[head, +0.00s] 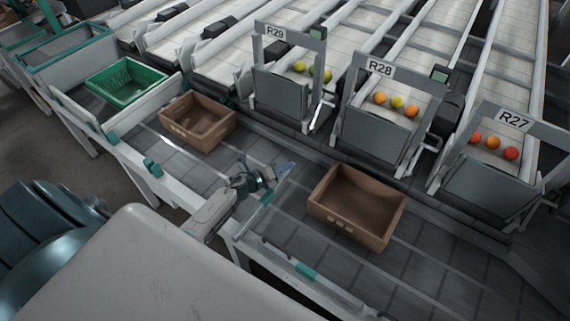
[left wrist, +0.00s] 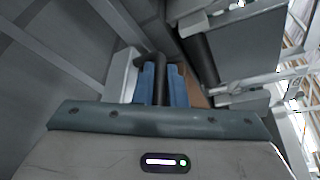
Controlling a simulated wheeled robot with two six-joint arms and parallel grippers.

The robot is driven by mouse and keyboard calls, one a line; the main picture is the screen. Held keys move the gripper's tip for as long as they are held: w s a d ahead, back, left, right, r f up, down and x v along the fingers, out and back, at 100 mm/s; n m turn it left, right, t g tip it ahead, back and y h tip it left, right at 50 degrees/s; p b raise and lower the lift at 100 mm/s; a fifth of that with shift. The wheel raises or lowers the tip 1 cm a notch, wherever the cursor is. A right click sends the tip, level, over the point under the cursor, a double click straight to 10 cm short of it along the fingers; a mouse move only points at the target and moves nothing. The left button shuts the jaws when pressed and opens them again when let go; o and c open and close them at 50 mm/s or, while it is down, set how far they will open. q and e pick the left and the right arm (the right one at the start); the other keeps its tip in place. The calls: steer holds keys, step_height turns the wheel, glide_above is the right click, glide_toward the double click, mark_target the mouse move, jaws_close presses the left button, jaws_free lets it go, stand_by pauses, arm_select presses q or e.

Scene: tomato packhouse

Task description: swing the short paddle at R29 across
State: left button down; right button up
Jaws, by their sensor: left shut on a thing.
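The short paddle (head: 256,214) is a thin grey bar with a teal patch, running from the near rail out over the dark belt at a slant. The R29 sign (head: 275,32) is on the frame across the belt. My left gripper (head: 281,170) is at the paddle's outer end. In the left wrist view its two blue fingers (left wrist: 162,88) are shut on a dark upright handle (left wrist: 159,70) with a crossbar on top. The fingers hide part of the handle. My right gripper is in neither view.
A brown crate (head: 210,139) stands on the belt to the left, another brown crate (head: 340,228) to the right. A green crate (head: 123,97) is farther left. The R28 (head: 380,68) and R27 (head: 513,118) lanes hold tomatoes behind grey gates. Bare belt lies between the brown crates.

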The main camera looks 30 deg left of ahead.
arm_select(q)
steer(key=shift+s+d+f+h, duration=0.1)
steer(key=shift+s+d+h, duration=0.05)
steer(key=shift+d+h, duration=0.2)
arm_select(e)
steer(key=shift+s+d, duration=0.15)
arm_select(q)
steer(key=shift+d, duration=0.15)
steer(key=c, duration=1.8)
jaws_free()
steer(key=shift+o, duration=0.2)
steer(key=shift+d, duration=0.1)
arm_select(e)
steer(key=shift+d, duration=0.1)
arm_select(q)
steer(key=shift+s+a, duration=0.15)
steer(key=shift+a, duration=0.05)
step_height(320, 180, up, 2)
steer(key=b, duration=0.2)
glide_above(266, 195)
steer(key=w+a, duration=0.2)
steer(key=shift+s+a+r, duration=0.2)
steer(key=shift+s, duration=0.3)
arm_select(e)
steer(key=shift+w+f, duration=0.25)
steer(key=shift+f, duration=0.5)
